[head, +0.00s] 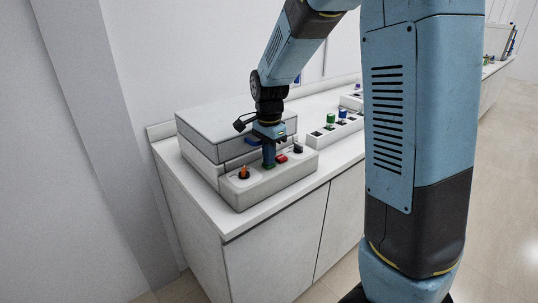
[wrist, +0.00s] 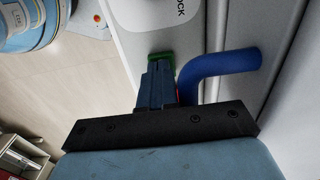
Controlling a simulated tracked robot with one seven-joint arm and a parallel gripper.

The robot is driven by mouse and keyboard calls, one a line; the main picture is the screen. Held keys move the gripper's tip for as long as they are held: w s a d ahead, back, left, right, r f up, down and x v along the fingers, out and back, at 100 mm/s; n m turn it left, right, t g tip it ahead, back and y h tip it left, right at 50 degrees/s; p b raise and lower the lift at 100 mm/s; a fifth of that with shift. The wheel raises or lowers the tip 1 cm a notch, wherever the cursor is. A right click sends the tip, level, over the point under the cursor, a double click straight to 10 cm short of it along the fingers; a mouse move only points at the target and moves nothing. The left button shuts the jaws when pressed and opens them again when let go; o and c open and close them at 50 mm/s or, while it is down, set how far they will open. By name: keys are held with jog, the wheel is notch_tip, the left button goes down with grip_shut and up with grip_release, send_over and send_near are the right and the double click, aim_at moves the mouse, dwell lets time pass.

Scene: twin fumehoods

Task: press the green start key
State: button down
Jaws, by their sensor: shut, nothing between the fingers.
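The green start key (head: 268,167) is on the sloped front panel of a white bench device. My gripper (head: 268,160) is shut and empty, pointing down with its fingertips right at the green key and covering much of it. In the wrist view, the green key (wrist: 160,56) shows as a rim around the closed fingertips (wrist: 156,66). The tips look in contact with it or very close; I cannot tell whether the key is pushed down.
A red key (head: 282,158) sits just right of the green key, and an orange knob (head: 243,173) is to its left. A black knob (head: 297,148) is farther right. A blue curved handle (wrist: 222,68) is close beside the fingers. Racks with coloured caps (head: 331,119) stand behind.

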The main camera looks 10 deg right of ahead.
jog(key=shift+f, duration=0.45)
jog(key=shift+s+f, duration=0.4)
jog(key=shift+f, duration=0.1)
jog(key=shift+w+r, duration=0.2)
jog(key=shift+r, duration=0.3)
notch_tip(320, 180, up, 14)
jog(key=shift+w+r, duration=0.15)
jog(key=shift+w, duration=0.05)
jog(key=s+d+r+n+t, duration=0.1)
jog(key=s+d+n, duration=0.4)
jog(key=s, duration=0.6)
jog(key=s+d+r+n+t, duration=0.1)
jog(key=s+d+n+t, duration=0.3)
jog(key=s+n, duration=0.3)
jog(key=s+d, duration=0.1)
jog(key=s, duration=0.4)
jog(key=shift+s+r+t, duration=0.25)
jog(key=shift+s+t, duration=0.05)
